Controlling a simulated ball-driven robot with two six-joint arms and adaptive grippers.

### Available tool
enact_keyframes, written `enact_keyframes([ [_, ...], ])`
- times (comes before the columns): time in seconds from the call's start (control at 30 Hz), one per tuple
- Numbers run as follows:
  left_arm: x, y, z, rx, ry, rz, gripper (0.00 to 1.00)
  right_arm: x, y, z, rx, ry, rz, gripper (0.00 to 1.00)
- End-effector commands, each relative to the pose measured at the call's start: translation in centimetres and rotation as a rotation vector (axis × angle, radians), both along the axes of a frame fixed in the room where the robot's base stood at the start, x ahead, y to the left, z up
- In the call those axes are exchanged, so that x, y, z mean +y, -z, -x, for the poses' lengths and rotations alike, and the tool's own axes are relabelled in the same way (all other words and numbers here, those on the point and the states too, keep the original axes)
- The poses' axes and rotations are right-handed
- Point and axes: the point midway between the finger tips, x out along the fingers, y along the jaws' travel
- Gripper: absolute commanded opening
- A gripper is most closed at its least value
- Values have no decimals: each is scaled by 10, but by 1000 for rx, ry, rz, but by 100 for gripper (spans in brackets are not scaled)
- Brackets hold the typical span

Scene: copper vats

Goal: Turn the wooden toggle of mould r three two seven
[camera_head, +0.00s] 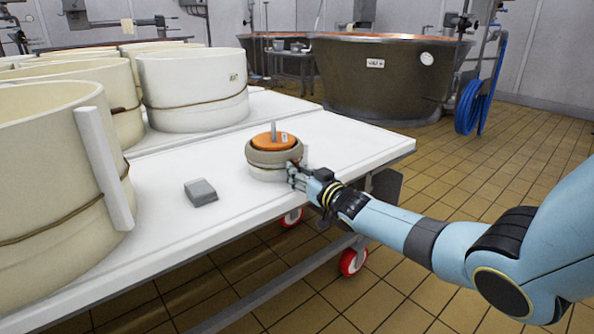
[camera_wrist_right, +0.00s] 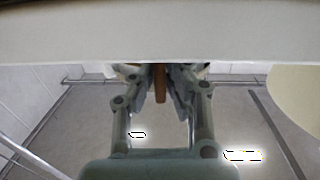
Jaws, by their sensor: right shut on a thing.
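A small round pale mould (camera_head: 262,174) with a darker band around it stands upright on the white table. An orange disc (camera_head: 268,142) with an upright grey piece sits in its top. A small label on it is too small to read. My right gripper (camera_head: 293,172) is at the mould's right side. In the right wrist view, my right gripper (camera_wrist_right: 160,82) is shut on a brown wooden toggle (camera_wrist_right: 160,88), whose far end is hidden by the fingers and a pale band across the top. My left gripper is not in view.
A grey block (camera_head: 200,192) lies on the white table (camera_head: 230,210), left of the small mould. Several large cream moulds (camera_head: 192,85) stand at the left and back. Large copper vats (camera_head: 380,85) and a blue hose (camera_head: 468,108) are behind. The tiled floor at right is clear.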

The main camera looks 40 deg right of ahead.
Motion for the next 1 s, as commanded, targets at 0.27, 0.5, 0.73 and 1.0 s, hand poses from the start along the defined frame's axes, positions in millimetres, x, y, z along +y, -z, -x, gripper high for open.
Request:
enact_keyframes([
  [0.27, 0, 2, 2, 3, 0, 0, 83, 0, 2, 0, 3, 1, -14, 0],
  [0.5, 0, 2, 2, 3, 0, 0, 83, 0, 2, 0, 3, 1, -14, 17],
  [0.73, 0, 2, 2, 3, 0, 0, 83, 0, 1, 0, 2, 1, -12, 21],
  [1.0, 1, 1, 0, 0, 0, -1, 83, 0, 2, 21, 3, 0, -9, 21],
])
